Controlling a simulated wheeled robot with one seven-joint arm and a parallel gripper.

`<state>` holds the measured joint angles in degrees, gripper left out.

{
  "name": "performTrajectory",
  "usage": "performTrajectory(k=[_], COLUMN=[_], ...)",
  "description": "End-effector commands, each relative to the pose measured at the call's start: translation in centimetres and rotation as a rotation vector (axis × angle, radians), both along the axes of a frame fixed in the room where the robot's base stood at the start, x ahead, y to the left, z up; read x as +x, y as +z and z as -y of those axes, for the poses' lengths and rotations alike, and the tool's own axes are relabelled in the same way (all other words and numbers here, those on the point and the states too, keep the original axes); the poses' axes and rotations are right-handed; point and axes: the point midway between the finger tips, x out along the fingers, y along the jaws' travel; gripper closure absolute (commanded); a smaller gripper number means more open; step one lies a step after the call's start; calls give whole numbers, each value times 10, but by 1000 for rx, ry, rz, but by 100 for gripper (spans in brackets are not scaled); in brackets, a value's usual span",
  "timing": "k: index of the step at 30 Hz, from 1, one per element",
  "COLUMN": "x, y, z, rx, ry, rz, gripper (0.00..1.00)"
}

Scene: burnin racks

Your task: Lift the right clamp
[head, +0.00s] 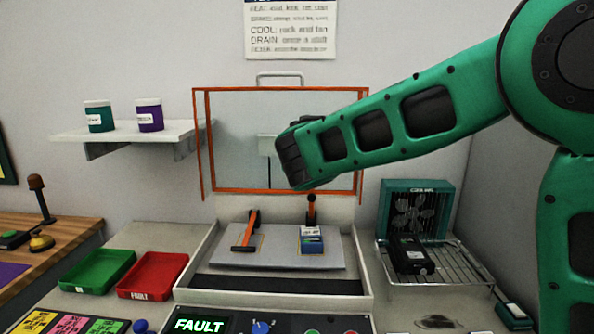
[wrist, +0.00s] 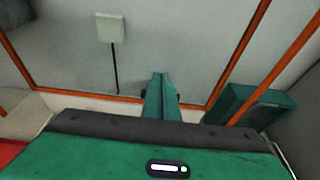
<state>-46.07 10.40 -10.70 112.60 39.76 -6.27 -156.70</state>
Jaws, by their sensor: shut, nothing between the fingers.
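The right clamp (head: 311,208) is a short orange-and-black lever standing up just behind a blue box on the grey plate. The left clamp (head: 245,232) is an orange bar with black ends, lying slanted on the left of the plate. In the wrist view my gripper (wrist: 161,80) is shut and empty, its green fingers together before the orange-framed clear screen. Neither clamp shows in the wrist view. In the head view my arm reaches in from the right, its end above the plate and apart from both clamps; its fingers cannot be made out there.
The orange-framed screen (head: 232,140) stands behind the plate (head: 270,260). The blue box (head: 311,240) sits on the plate's right side. A green tray (head: 97,271) and red tray (head: 150,275) lie left. A wire rack (head: 450,265) and green fan unit (head: 412,205) stand right.

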Motion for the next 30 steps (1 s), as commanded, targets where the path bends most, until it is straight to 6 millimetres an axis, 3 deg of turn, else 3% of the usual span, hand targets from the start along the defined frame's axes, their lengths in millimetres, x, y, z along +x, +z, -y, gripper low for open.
performTrajectory(k=[3,14,30], x=[3,-11,-13], y=[-7,3,84], z=[-3,-6,-1], rx=[-4,-2,0], ry=[4,9,4], rz=[-13,-8,-8], gripper=[100,100,100])
